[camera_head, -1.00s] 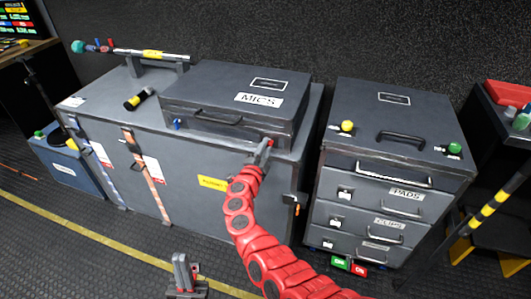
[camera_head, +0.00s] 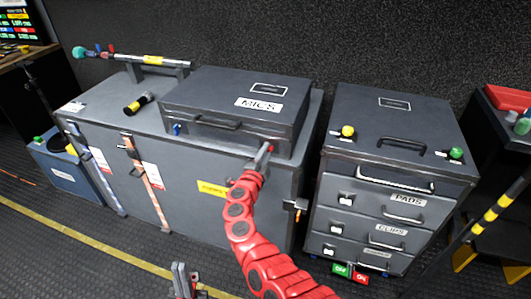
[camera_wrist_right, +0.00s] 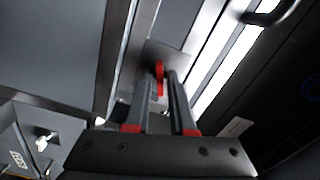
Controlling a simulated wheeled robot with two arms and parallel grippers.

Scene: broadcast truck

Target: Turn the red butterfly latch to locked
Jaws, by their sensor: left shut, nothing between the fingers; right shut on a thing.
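The red butterfly latch (camera_wrist_right: 159,79) is a small red wing on the front of the grey MICS case (camera_head: 240,92). In the head view only a bit of red (camera_head: 271,149) shows at the case's front right, mostly covered by my gripper. My right gripper (camera_head: 265,155), on the red arm, is shut on the latch. In the right wrist view its two fingers (camera_wrist_right: 160,100) stand on either side of the wing, over a metal plate. My left gripper (camera_head: 183,281) is shut and empty, low at the bottom edge, away from the cases. The latch's exact angle is hard to read.
The MICS case lies on a large grey trunk (camera_head: 210,165) with straps. A blue latch (camera_head: 177,129) sits at the case's front left. A drawer cabinet (camera_head: 345,165) stands close on the right. The floor (camera_head: 75,232) before the trunk is open.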

